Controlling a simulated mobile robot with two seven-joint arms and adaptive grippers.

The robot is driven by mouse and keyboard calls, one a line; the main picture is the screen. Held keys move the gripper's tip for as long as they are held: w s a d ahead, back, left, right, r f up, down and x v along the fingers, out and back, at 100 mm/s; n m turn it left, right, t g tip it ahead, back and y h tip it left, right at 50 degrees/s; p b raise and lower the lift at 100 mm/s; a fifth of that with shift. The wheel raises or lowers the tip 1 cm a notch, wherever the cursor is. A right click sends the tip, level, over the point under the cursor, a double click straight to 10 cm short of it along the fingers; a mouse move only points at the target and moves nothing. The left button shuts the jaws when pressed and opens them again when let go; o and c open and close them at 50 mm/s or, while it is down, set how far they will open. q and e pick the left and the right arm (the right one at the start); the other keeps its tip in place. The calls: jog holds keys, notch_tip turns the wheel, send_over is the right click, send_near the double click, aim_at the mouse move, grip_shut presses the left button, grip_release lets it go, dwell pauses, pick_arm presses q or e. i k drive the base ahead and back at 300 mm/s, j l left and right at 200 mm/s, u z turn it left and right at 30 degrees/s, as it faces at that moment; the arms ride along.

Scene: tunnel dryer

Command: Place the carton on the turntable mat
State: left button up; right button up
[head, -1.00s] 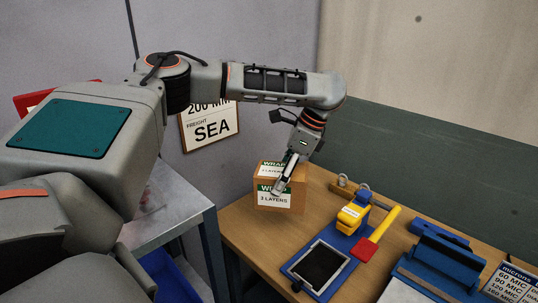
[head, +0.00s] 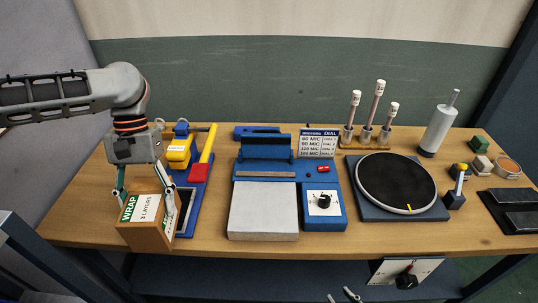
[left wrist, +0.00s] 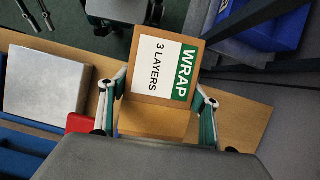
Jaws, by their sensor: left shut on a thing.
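The carton (head: 150,236) is a brown box with a white and green "WRAP 3 LAYERS" label. My left gripper (head: 146,200) is shut on it, one finger on each side, at the front left of the bench. The carton is tilted in the head view; whether it touches the bench is unclear. In the left wrist view the carton (left wrist: 152,121) sits between the fingers, label showing. The turntable mat (head: 397,180) is a bare black disc with a light rim and a yellow mark, right of centre. My right gripper (head: 343,296) shows only fingertips, apart and empty, at the bottom edge.
Between carton and turntable are a tape tool (head: 180,150) on a blue tray, a red-and-yellow tool (head: 203,160) and a blue sealer (head: 265,150) with a pale plate (head: 264,210). Upright pens (head: 375,105) stand behind the turntable; a white cylinder (head: 438,128) is behind right.

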aim_at(396, 177)
jog(key=k, duration=0.65)
jog(key=k+l+z, duration=0.1)
jog(key=k+z, duration=0.25)
jog(key=k, duration=0.2)
jog(key=z, duration=1.2)
jog(key=i+j+z, duration=0.25)
jog(key=i+j, duration=0.85)
jog(key=i, duration=0.25)
